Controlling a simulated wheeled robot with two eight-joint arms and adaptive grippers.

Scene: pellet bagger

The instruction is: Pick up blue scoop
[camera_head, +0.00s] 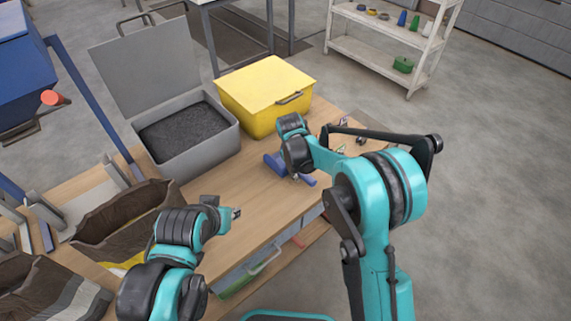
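The blue scoop (275,164) lies on the wooden table in front of the yellow bin. Its right end also shows blue, lower down and to the right. My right gripper (297,177) is over the scoop, and my wrist above hides part of both. I cannot tell whether its fingers are apart or closed, or whether they touch the scoop. My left gripper (236,213) is over the table's front part, left of and nearer than the scoop. Only its small tip shows, with nothing visible in it.
A grey bin (196,163) with its lid up holds dark pellets. The yellow bin (262,122) is closed. Brown bags (120,222) stand at the left. Small items (342,122) lie at the table's right end. The tabletop (245,185) between the grippers is clear.

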